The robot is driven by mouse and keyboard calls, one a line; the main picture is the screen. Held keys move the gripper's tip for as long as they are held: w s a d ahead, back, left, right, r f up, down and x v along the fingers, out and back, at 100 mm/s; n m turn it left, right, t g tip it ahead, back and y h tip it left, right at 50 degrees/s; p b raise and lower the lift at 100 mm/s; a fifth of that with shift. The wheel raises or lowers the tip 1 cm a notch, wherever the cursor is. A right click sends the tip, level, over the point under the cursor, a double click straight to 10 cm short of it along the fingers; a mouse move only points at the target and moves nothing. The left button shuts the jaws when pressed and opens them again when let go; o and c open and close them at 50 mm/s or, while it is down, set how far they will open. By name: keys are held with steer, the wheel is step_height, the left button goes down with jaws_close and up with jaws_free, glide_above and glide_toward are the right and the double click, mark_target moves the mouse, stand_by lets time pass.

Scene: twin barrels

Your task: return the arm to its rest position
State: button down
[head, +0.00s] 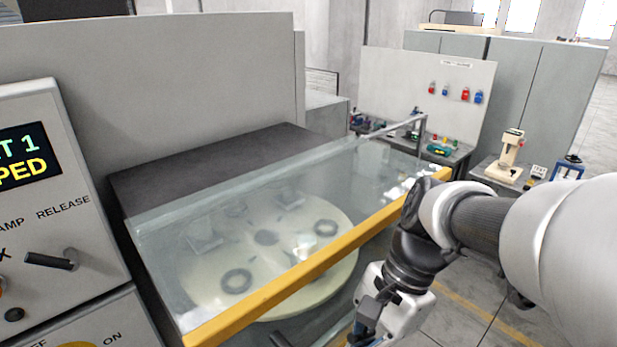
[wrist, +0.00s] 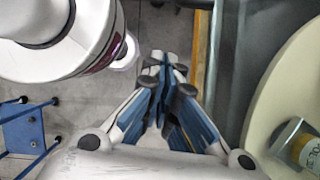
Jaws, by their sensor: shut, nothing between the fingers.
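My arm reaches in from the right of the head view, and my gripper (head: 362,336) hangs low in front of the glass-covered machine, partly cut off by the bottom edge. In the wrist view my gripper (wrist: 168,68) points away with its blue and grey fingers together and nothing between them. Bare grey floor shows beyond the fingertips. My gripper is apart from the machine's yellow-edged glass cover (head: 290,285).
Under the glass lies a round cream turntable (head: 270,300), also at right in the wrist view (wrist: 262,110). A control panel (head: 60,210) stands at left. A bench (head: 500,190) with devices stands at back right. A blue stand (wrist: 22,130) shows at left in the wrist view.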

steer(key=a+v, duration=0.1)
steer(key=v, duration=0.6)
steer(key=s+d+f+n+t+h+b, duration=0.1)
steer(key=f+n+b, duration=0.3)
steer(key=f+b, duration=0.5)
steer(key=s+f+n+t+h+b, duration=0.2)
steer(key=s+f+n+t+b, duration=0.1)
steer(key=f+b, duration=0.7)
steer(key=s+d+f+n+t+h+b, duration=0.1)
steer(key=s+f+n+t+b, duration=0.1)
steer(key=f+n+b, duration=0.3)
step_height(320, 180, down, 8)
steer(key=t+b, duration=0.1)
steer(key=b, duration=0.3)
steer(key=shift+s+d+f, duration=0.15)
steer(key=shift+s+d, duration=0.1)
steer(key=shift+d, duration=0.1)
